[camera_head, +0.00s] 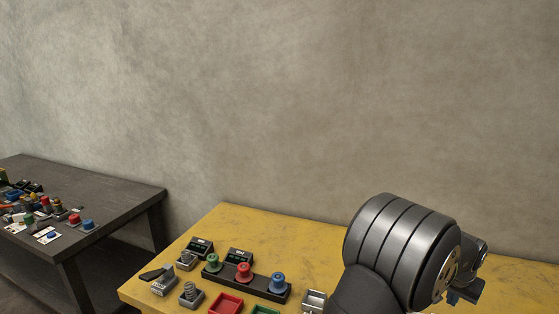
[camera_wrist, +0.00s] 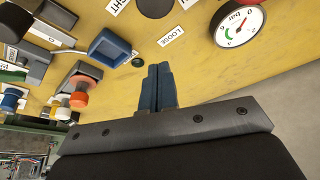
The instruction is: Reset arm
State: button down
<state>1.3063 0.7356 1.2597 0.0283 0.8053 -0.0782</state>
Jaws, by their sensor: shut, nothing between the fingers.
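My gripper (camera_wrist: 158,72) is shut and empty in the wrist view, its two blue fingers pressed together above the yellow table (camera_wrist: 190,75). In the head view my dark arm stands at the right over the yellow table (camera_head: 320,265), and the fingers are hard to make out there. A black holder (camera_head: 250,283) with a green knob-like piece (camera_head: 213,262), a red one (camera_head: 243,272) and a blue one (camera_head: 277,283) stands left of my arm. An orange-and-white round piece (camera_wrist: 80,93) shows at the left of the wrist view, apart from my gripper.
A blue tray (camera_wrist: 108,48), a LOOSE label (camera_wrist: 171,37) and a round gauge (camera_wrist: 238,24) lie around the fingers. A red tray (camera_head: 226,304) and a spring device (camera_head: 190,294) are near the front. A dark side table (camera_head: 120,200) with small items stands left.

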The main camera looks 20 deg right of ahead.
jog(key=w+v, duration=0.1)
jog(key=v, duration=0.4)
jog(key=s+x, duration=0.1)
jog(key=x, duration=0.8)
jog(key=a, duration=0.4)
jog(key=w+d+n, duration=0.2)
jog(key=w+d, duration=0.2)
jog(key=d, duration=0.3)
jog(key=s+a+r+m+g, duration=0.1)
jog(key=a+r+m, duration=0.3)
jog(key=a+r, duration=0.6)
jog(key=shift+s+r+m, duration=0.3)
jog(key=shift+s+r, duration=0.2)
jog(key=shift+r, duration=0.65)
